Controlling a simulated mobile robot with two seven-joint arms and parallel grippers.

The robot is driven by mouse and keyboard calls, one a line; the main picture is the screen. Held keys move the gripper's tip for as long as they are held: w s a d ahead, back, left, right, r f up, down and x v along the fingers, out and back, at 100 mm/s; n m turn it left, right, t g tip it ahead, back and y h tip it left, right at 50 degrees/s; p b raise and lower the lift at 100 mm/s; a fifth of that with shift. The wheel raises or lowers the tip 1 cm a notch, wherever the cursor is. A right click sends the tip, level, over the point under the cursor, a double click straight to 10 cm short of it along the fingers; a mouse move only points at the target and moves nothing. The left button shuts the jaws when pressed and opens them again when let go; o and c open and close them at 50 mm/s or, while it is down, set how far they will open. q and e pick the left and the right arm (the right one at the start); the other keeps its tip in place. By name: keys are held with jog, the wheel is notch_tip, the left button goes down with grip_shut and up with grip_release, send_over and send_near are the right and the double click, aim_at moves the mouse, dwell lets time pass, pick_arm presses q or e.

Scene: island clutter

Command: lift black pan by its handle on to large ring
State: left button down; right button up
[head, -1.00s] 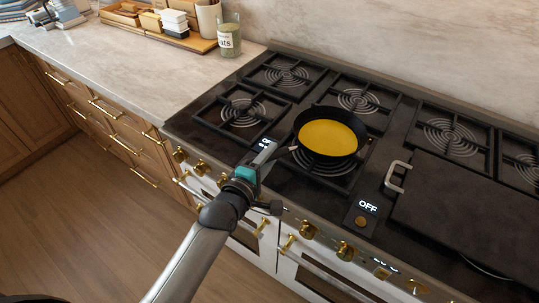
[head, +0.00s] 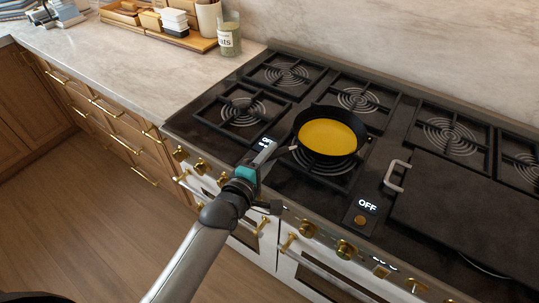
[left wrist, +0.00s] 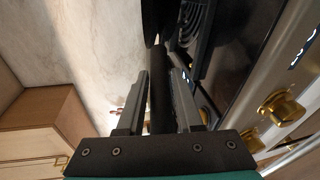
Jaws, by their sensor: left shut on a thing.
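The black pan (head: 327,154), with a yellow filling, is over the front burner with the large ring (head: 327,172), in the middle of the stove in the head view. The ring's coils show below the pan's near edge. I cannot tell whether the pan touches the grate. My left gripper (head: 268,150) is at the pan's near left side, on its handle. In the left wrist view the dark handle (left wrist: 160,85) runs between the two fingers of my left gripper (left wrist: 160,90), which is shut on it. My right gripper is not in view.
Other burners (head: 242,112) with black grates lie left, behind and right. A dark griddle plate (head: 465,215) with a metal handle (head: 396,176) is on the right. Gold knobs (head: 308,229) line the stove's front. A jar (head: 229,38) and a tray stand on the counter.

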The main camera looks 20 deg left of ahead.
pick_arm(q)
jog(key=shift+f+b, duration=0.5)
jog(key=shift+f, duration=0.1)
dwell(0.9)
jog(key=c, duration=0.5)
grip_release()
jog(key=shift+f, duration=0.1)
jog(key=shift+s+f, duration=0.1)
jog(key=shift+f, duration=0.15)
jog(key=v, duration=1)
jog(key=p+v, duration=0.1)
jog(key=v, duration=0.4)
jog(key=shift+r, duration=0.35)
